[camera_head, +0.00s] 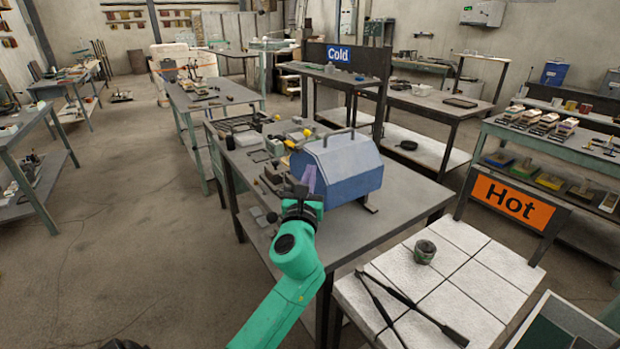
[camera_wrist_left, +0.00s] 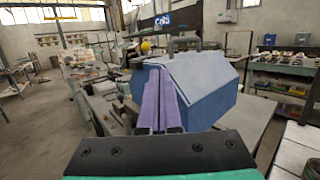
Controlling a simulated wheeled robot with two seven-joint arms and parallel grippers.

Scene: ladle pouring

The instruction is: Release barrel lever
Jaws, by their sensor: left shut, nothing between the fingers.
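A blue, many-sided barrel (camera_head: 350,172) lies on a grey workbench (camera_head: 350,220), with a bent grey bar (camera_head: 330,133) over its top. The barrel also shows in the left wrist view (camera_wrist_left: 205,90), just beyond my fingers. Small yellow knobs (camera_head: 307,132) show near its left end; I cannot tell which part is the lever. My left gripper (camera_head: 309,172), with purple fingers, is at the barrel's near left side. In the left wrist view its fingers (camera_wrist_left: 161,80) are together and empty, overlapping the barrel's left end; contact is unclear. My right gripper is not in view.
Small metal parts (camera_head: 270,180) crowd the bench left of the barrel. Signs read "Hot" (camera_head: 513,203) and "Cold" (camera_head: 339,54). The floor at left is clear.

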